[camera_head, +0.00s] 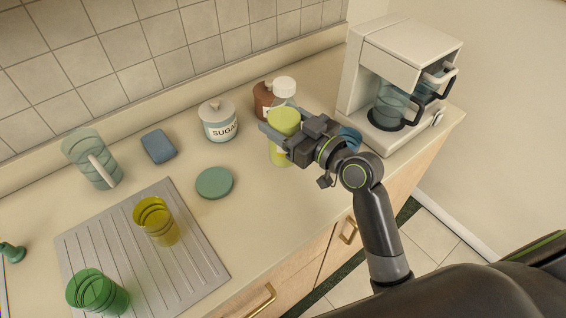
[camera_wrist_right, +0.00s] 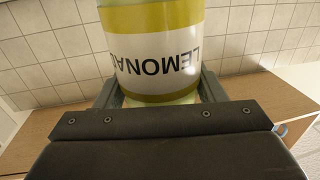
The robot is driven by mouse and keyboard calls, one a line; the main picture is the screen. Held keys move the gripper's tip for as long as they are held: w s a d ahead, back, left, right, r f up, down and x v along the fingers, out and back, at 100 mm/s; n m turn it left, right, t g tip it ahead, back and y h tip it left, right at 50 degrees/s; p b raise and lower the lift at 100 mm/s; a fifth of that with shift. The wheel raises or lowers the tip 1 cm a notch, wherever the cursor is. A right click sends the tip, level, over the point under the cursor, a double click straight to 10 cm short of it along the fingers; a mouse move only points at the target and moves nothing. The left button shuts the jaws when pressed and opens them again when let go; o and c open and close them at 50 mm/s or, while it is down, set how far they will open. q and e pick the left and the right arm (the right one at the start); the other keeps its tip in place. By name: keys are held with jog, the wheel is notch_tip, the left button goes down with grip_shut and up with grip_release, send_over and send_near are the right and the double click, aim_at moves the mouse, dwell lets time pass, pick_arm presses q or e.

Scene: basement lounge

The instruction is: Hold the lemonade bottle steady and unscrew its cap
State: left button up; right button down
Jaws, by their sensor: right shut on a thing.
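My right gripper (camera_head: 281,132) is shut on the bottle's body from the right. In the right wrist view, the label (camera_wrist_right: 158,60) reads upside down between the two fingers of the right gripper (camera_wrist_right: 158,90). The cap is outside that view. My left gripper is not in view.
A sugar jar (camera_head: 219,121) and a brown jar (camera_head: 263,99) stand close to the bottle. A white coffee machine (camera_head: 405,60) is to the right. A green disc (camera_head: 214,182), blue sponge (camera_head: 158,146), ribbed pitcher (camera_head: 90,158) and drainboard (camera_head: 190,260) with yellow and green glasses are left.

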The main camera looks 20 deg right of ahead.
notch_tip(320, 180, down, 4)
jog(key=shift+f, duration=0.35)
notch_tip(320, 180, down, 3)
jog(key=shift+f+b, duration=0.1)
jog(key=shift+b, duration=0.25)
jog(key=shift+f, duration=0.25)
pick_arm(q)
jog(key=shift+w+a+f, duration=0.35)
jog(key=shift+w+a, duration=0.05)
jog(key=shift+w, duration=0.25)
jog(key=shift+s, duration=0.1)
pick_arm(e)
jog(key=shift+f+b, duration=0.2)
jog(key=shift+b, duration=0.1)
jog(key=shift+c, duration=1.6)
grip_release()
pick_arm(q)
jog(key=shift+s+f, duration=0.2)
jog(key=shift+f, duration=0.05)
